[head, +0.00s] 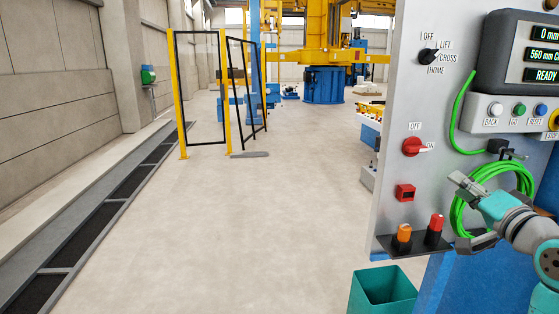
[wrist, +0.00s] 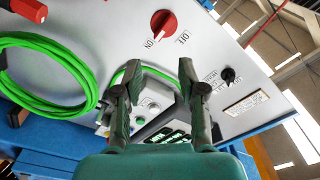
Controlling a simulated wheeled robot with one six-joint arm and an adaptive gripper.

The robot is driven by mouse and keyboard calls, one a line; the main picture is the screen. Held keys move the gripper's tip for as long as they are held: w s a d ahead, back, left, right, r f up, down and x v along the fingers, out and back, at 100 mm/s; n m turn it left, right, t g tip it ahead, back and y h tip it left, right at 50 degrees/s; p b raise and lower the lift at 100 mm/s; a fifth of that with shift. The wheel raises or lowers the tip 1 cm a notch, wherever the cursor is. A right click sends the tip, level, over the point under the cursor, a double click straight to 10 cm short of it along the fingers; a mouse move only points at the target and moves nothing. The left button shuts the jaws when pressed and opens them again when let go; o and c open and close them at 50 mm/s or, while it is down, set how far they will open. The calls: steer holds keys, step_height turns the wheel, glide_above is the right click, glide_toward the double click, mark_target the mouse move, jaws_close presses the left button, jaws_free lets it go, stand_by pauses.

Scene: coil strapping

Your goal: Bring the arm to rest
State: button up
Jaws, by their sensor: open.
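My gripper (head: 462,211) is at the right of the head view, in front of the control panel (head: 394,105) and beside the green cable coil (head: 521,177). Its two fingers are spread apart with nothing between them. In the wrist view my gripper (wrist: 156,78) shows the same open, empty fingers. They point at the panel, over a button box with a small display (wrist: 160,138). The arm reaches in from the right edge of the head view; most of it is out of view.
The panel carries a selector knob (head: 428,55), a red switch (head: 412,147) and orange (head: 404,233) and red (head: 436,223) items on a dark ledge. A teal bin (head: 385,288) stands below. The floor at left is clear up to the yellow-framed fence (head: 178,100).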

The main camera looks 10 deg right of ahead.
steer(key=s+a+f+h, duration=0.15)
steer(key=a+f, duration=0.25)
steer(key=f, duration=0.6)
steer(key=s+a+f, duration=0.2)
steer(key=a+f, duration=0.1)
steer(key=f, duration=0.7)
steer(key=s+a+f+n+g, duration=0.1)
steer(key=s+a+f, duration=0.35)
steer(key=f, duration=0.25)
steer(key=s+a+f+g, duration=0.1)
steer(key=s+a+f, duration=0.2)
steer(key=s+f, duration=0.35)
steer(key=s+a+f+n+g, duration=0.15)
steer(key=s+a+f, duration=0.25)
steer(key=s, duration=0.4)
steer(key=s+a+f+n+t, duration=0.1)
steer(key=s+a+f+n, duration=0.2)
steer(key=s, duration=0.6)
steer(key=s+a+r+n+y, duration=0.1)
steer(key=s+a+n, duration=0.1)
steer(key=s, duration=0.5)
steer(key=s+a+r+n+g+y, duration=0.1)
steer(key=s+n, duration=0.2)
steer(key=s, duration=0.5)
steer(key=shift+s+a+r, duration=0.15)
steer(key=shift+s+a, duration=0.1)
steer(key=shift+a, duration=0.15)
